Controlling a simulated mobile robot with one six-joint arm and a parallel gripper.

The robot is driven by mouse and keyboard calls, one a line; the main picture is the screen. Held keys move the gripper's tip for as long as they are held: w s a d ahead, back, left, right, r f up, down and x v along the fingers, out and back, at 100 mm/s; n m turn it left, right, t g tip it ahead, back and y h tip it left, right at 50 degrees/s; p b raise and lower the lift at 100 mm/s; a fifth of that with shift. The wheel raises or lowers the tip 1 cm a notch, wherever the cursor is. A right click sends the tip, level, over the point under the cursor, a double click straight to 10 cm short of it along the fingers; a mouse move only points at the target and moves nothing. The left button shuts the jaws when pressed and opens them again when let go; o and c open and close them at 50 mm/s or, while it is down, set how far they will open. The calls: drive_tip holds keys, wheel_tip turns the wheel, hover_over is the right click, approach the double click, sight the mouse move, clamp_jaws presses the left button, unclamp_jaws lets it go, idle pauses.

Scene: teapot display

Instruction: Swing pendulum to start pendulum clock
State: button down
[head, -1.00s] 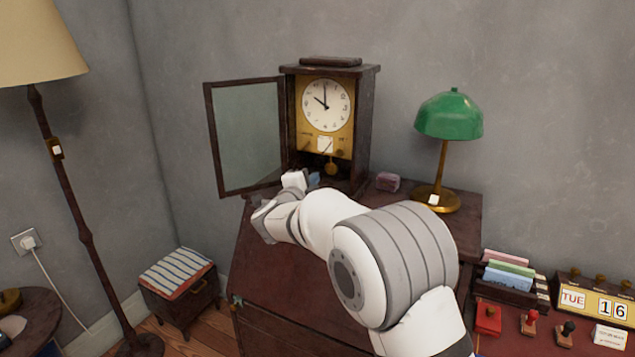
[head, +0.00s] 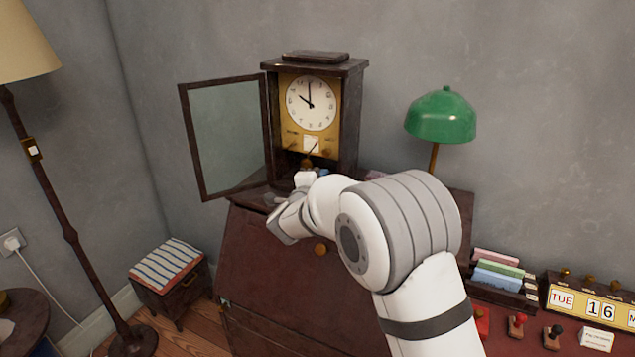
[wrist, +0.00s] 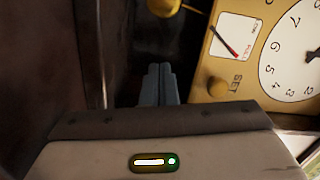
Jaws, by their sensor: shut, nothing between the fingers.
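The pendulum clock (head: 352,115) is a dark wooden case with a white dial and brass plate, standing on the desk. Its glass door (head: 228,138) is swung open to the left. The brass pendulum bob (wrist: 163,6) shows at the top edge of the wrist view, cut off by the frame. In the head view the bob area is small and dark. My gripper (wrist: 158,70) is shut and empty, its fingers inside the lower case. The fingertips appear apart from the bob in the wrist view. In the head view my wrist partly hides the clock's lower opening.
A green lamp (head: 441,116) stands right of the clock. The dark case wall (wrist: 50,60) is close on the left in the wrist view; the brass plate (wrist: 218,60) is on the right. A striped stool (head: 167,264) stands at lower left.

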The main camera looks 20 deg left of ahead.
sight(307, 165)
drive_tip(key=shift+w+a, duration=0.1)
drive_tip(key=shift+w, duration=1.05)
drive_tip(key=shift+f, duration=0.1)
drive_tip(key=shift+a+f+m+b, duration=0.35)
drive_tip(key=shift+a+b, duration=0.1)
drive_tip(key=shift+b, duration=0.7)
drive_tip(key=a+m+b, duration=0.1)
drive_tip(key=b, duration=0.1)
drive_tip(key=shift+a+f+b, duration=0.1)
drive_tip(key=shift+f+b, duration=0.05)
drive_tip(key=shift+b, duration=0.2)
drive_tip(key=shift+w+a+m+b, duration=0.1)
drive_tip(key=shift+a+m+b, duration=0.4)
drive_tip(key=shift+b, duration=0.4)
drive_tip(key=shift+a+r+m+b, duration=0.25)
drive_tip(key=shift+a+b, duration=0.1)
drive_tip(key=shift+a, duration=0.1)
